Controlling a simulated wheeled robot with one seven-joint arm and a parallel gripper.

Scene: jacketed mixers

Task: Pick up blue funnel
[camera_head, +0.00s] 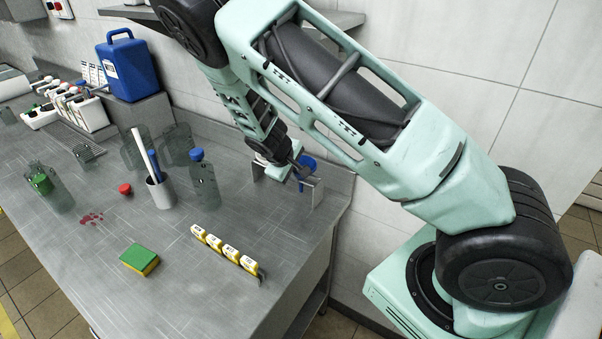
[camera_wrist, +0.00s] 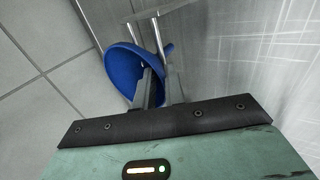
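The blue funnel (camera_head: 308,161) is at the back right of the steel table, by the wall, partly hidden by my gripper (camera_head: 296,171). In the wrist view the funnel (camera_wrist: 122,70) shows its wide round mouth, tilted in the picture. My gripper (camera_wrist: 160,82) is right at the funnel. One finger lies in front of the mouth and the other stands just right of the rim. A gap shows between the fingers with the rim in it. I cannot tell whether either finger touches the funnel.
A pale metal bracket (camera_head: 314,191) stands beside the funnel near the table's right edge. Yellow labelled blocks (camera_head: 229,252), a sponge (camera_head: 139,259), a blue-capped bottle (camera_head: 204,182) and a white cup with tools (camera_head: 161,191) stand farther left.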

